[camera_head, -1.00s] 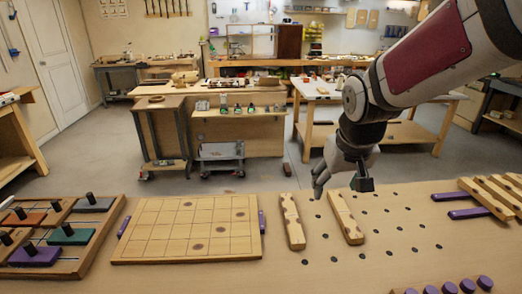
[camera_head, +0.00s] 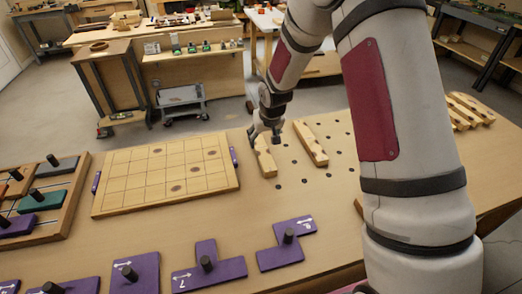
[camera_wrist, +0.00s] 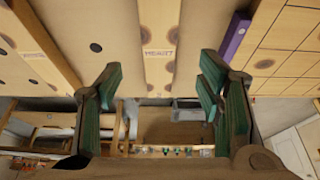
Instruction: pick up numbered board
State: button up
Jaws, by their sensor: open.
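My gripper (camera_head: 266,133) is open, at the far end of a short light wooden board (camera_head: 265,164) that lies on the bench. In the wrist view the open green-padded fingers (camera_wrist: 157,88) sit on either side of this board (camera_wrist: 157,28), with nothing gripped. The board carries round dark spots and small printed lettering, too small to read surely; I see no clear number on it. A second, similar board (camera_head: 311,144) lies to its right. Purple pieces with black knobs, one marked 7 (camera_head: 226,270), another with a figure (camera_head: 268,258), lie at the front.
A gridded wooden board (camera_head: 130,187) with purple side tabs lies left of the gripper. A tray of knobbed coloured pieces (camera_head: 67,205) is at far left. Several wooden bars (camera_head: 470,108) lie at right. Holes dot the bench around the short boards.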

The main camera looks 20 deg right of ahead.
aim_at(261, 147)
jog(key=x, duration=0.8)
jog(key=shift+w, duration=0.3)
jog(key=shift+r, duration=0.1)
jog(key=c, duration=1.3)
